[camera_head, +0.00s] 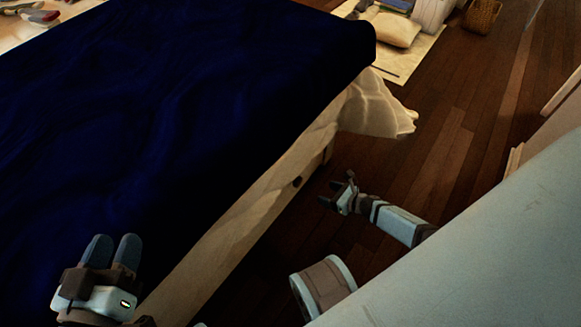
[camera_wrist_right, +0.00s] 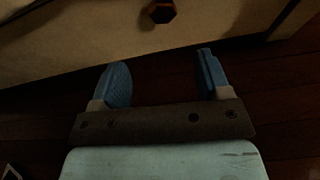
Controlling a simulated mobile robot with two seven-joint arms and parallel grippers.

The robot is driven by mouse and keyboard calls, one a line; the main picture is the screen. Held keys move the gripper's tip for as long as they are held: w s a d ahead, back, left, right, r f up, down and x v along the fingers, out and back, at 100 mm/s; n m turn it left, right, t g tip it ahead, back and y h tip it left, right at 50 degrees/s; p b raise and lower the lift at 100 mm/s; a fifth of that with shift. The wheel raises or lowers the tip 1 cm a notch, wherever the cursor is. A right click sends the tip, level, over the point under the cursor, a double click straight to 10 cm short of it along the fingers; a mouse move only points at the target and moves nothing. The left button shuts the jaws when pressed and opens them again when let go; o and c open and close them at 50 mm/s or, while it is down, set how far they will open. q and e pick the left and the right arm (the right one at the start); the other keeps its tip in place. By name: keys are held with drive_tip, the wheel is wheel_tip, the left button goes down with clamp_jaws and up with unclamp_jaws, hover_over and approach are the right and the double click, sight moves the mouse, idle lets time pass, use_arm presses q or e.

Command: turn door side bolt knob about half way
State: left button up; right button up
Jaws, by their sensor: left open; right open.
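A small dark knob (camera_head: 297,182) sits on the pale wooden side panel of the bed (camera_head: 232,222). My left gripper (camera_head: 113,245) is over the dark blue bed cover at the lower left, open and empty.
The dark blue cover (camera_head: 180,100) spreads over the bed, and a pale cloth (camera_head: 378,108) hangs at its corner. Wooden floor (camera_head: 450,130) lies clear beside the bed. A cushion (camera_head: 396,29) and a wicker basket (camera_head: 482,15) are at the back. A pale surface fills the lower right.

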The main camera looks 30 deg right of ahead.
sight(300, 183)
use_arm(q)
drive_tip(key=w+a+m+t+b, duration=0.1)
drive_tip(key=b, duration=0.1)
drive_tip(key=w+m+b, duration=0.1)
drive_tip(key=m+b, duration=0.1)
drive_tip(key=b, duration=0.1)
drive_tip(key=shift+w+a+t+h, duration=0.2)
drive_tip(key=shift+a+t+h, duration=0.1)
drive_tip(key=shift+a+t, duration=0.1)
use_arm(e)
drive_tip(key=shift+n, duration=0.4)
drive_tip(key=x, duration=1.2)
drive_tip(key=shift+w+d+f, duration=0.1)
drive_tip(key=shift+d+f, duration=0.1)
drive_tip(key=shift+f, duration=0.1)
use_arm(q)
drive_tip(key=shift+r+b, duration=0.1)
drive_tip(key=shift+b, duration=0.2)
use_arm(e)
drive_tip(key=shift+w+a+f, duration=0.1)
drive_tip(key=shift+w+a, duration=0.05)
drive_tip(key=shift+w, duration=0.15)
use_arm(q)
drive_tip(key=shift+w+a+r+m+h, duration=0.1)
drive_tip(key=shift+r+m+h, duration=0.2)
drive_tip(key=shift+r+m, duration=0.1)
use_arm(e)
drive_tip(key=shift+w+a, duration=0.1)
drive_tip(key=shift+w, duration=0.15)
drive_tip(key=shift+c, duration=0.4)
